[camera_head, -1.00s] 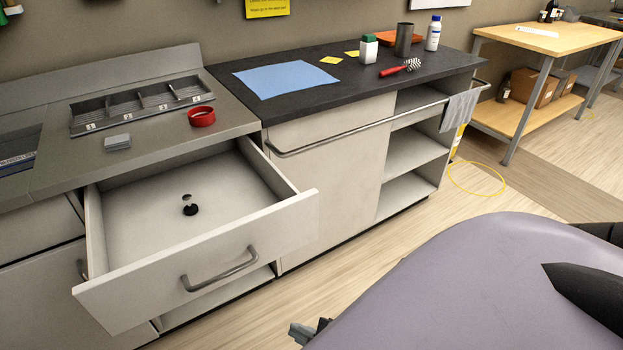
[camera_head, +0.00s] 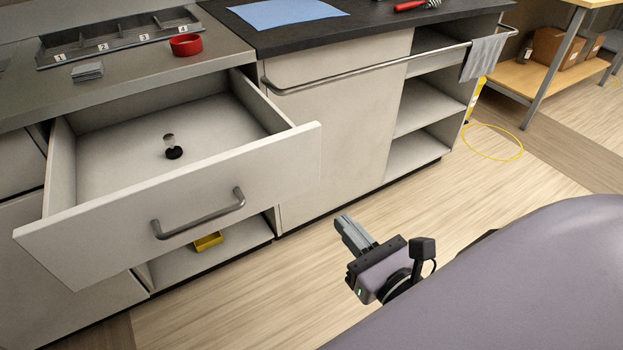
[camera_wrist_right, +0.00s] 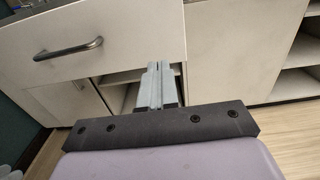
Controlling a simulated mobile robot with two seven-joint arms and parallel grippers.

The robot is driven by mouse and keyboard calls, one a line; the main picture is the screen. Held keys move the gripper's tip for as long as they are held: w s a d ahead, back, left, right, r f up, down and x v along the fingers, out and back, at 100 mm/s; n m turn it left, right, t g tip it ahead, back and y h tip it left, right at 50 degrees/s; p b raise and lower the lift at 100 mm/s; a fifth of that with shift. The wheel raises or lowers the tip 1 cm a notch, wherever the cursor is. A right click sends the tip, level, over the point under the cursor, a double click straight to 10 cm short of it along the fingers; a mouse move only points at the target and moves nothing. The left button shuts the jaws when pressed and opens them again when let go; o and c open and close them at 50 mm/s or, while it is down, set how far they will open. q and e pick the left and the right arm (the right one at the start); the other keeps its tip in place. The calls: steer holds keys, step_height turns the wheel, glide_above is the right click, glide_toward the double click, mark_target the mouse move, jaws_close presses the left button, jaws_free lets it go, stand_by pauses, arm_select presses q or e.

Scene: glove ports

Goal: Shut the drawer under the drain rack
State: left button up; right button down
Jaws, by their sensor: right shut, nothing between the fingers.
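The drawer (camera_head: 185,205) under the drain rack (camera_head: 118,38) is pulled far out from the counter. Its front has a grey bar handle (camera_head: 200,218), which also shows in the right wrist view (camera_wrist_right: 68,49). A small black and clear object (camera_head: 172,149) stands on the drawer floor. My right gripper (camera_head: 344,222) is shut and empty, to the right of the drawer front and lower than it, over the floor. In the right wrist view its closed fingers (camera_wrist_right: 154,75) point toward the cabinet beneath the drawer front's right part. My left gripper is in no frame.
A red ring-shaped dish (camera_head: 186,45) and a grey stack (camera_head: 87,71) sit on the steel counter. A yellow bin (camera_head: 208,242) lies on the shelf below the drawer. A long rail (camera_head: 380,62) projects from the dark-topped cabinet. The floor in front is clear.

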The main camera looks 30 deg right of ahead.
steer(key=p, duration=0.4)
glide_toward(299, 171)
steer(key=w, duration=0.5)
steer(key=shift+r, duration=0.15)
steer(key=shift+w+a, duration=0.1)
steer(key=shift+w, duration=0.8)
arm_select(q)
step_height(299, 171, up, 4)
steer(key=shift+r, duration=0.1)
